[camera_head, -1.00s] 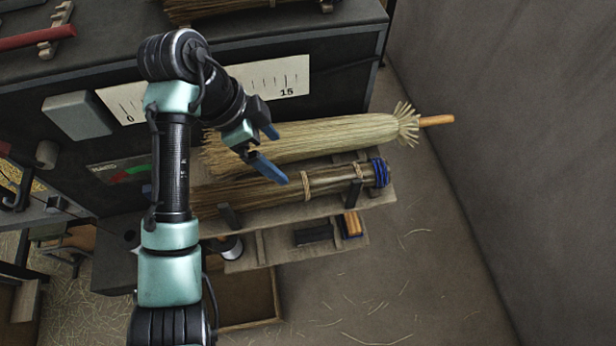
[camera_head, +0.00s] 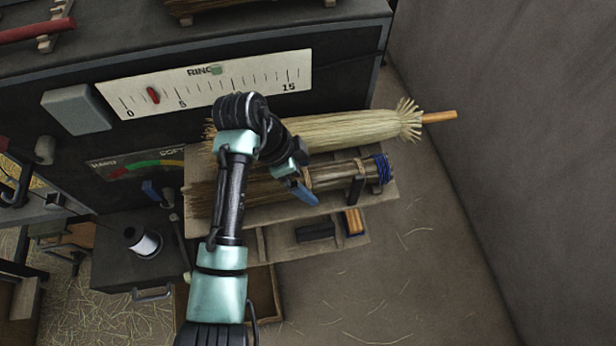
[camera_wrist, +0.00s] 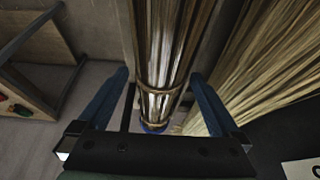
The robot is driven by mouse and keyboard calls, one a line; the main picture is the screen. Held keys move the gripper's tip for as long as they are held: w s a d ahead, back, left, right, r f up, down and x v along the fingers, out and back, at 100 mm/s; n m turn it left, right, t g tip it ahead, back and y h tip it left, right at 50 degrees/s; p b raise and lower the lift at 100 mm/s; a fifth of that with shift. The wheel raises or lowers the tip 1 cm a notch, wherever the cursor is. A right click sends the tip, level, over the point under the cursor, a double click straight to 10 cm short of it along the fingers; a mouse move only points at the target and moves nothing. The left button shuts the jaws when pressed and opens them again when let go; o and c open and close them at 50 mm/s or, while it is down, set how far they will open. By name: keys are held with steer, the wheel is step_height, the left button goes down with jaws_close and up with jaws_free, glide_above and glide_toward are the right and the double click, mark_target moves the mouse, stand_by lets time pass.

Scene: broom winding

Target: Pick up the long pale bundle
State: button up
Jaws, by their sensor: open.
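A pale straw bundle (camera_head: 355,130) with a flared end and an orange wooden handle (camera_head: 438,117) lies at the back of the shelf. In front of it lies a slimmer, browner bundle (camera_head: 335,176) with tan ties and a blue binding (camera_head: 383,169) at its right end. My gripper (camera_head: 304,186) is over this slimmer bundle. In the wrist view, my open fingers (camera_wrist: 157,98) stand on either side of the slimmer bundle (camera_wrist: 163,45), near a tan tie. The wide pale straw (camera_wrist: 265,65) is just outside the right finger. I cannot tell whether the fingers touch anything.
A shelf (camera_head: 275,215) with upright pegs carries the bundles. A dark block (camera_head: 315,232) and an orange-and-dark block (camera_head: 354,221) sit on a lower ledge. The dark machine with a scale (camera_head: 215,82) stands behind. The floor at right is clear.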

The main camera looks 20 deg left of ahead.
steer(key=c, duration=1.4)
steer(key=shift+c, duration=0.5)
steer(key=shift+r, duration=0.1)
